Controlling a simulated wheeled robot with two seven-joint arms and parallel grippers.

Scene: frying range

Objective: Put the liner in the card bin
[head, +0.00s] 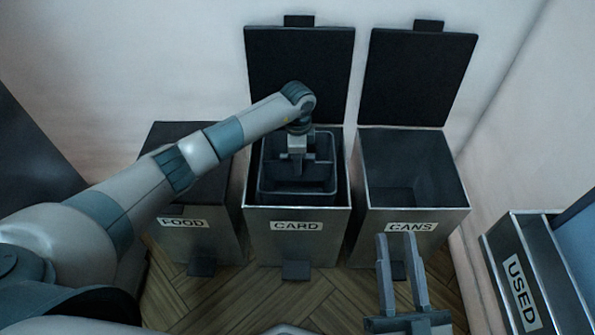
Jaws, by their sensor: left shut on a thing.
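The card bin (260,225), a grey metal box labelled CARD, stands in the middle with its black lid (300,75) raised against the wall. The liner (322,178), a dark open box, sits within the bin's opening; I cannot tell whether it rests on the bottom. My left gripper (297,165) reaches down over the opening and is shut on the liner, hiding part of its middle. My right gripper (397,238) is open and empty, low in front of the cans bin.
The food bin (205,240), lid shut, stands left of the card bin, under my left arm. The cans bin (410,195) stands to the right, lid up and apparently empty. A container labelled USED (520,290) is at the far right. Wooden floor (335,300) is clear in front.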

